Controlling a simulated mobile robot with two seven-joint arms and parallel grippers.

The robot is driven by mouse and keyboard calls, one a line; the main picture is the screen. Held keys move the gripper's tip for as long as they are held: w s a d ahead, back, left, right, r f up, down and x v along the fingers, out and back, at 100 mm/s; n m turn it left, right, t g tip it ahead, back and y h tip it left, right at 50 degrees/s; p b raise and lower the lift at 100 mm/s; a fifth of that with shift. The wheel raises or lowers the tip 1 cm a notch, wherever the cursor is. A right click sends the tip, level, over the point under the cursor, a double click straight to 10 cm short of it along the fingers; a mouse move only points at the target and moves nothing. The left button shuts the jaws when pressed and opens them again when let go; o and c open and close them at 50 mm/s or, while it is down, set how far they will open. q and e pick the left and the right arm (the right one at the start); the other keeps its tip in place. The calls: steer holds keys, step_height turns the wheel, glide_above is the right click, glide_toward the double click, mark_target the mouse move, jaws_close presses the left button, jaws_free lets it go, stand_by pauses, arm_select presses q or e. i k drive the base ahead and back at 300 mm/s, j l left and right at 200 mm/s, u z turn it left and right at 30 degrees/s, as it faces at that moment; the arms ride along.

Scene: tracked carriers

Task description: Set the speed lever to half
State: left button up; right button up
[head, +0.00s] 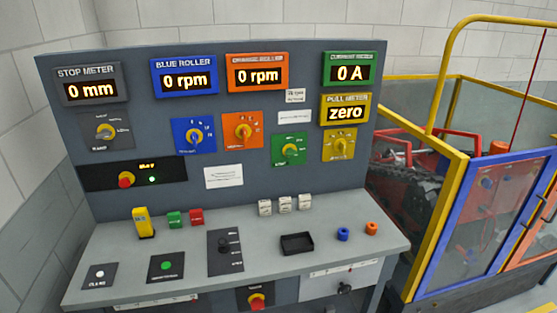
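A black lever plate (226,267) lies on the grey desk top, left of its middle. A dark lever knob (224,245) stands on it, around the upper middle of the plate. Small white marks run down the plate's right side, too small to read, so I cannot tell which mark the lever is at or confirm its name. The blue roller meter (184,77) and the orange meter (257,73) both read 0 rpm. Neither of my grippers is in view.
A green button plate (166,266) is left of the lever and an empty black tray (297,243) is right. Blue and orange rings (343,234) lie farther right. Colored dials (194,135) fill the upright panel. A yellow-framed machine enclosure (455,170) stands at right.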

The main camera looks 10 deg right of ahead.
mark_target(222, 242)
steer(key=i+u, duration=0.2)
steer(key=u, duration=0.15)
steer(key=i+u, duration=0.35)
steer(key=k, duration=0.1)
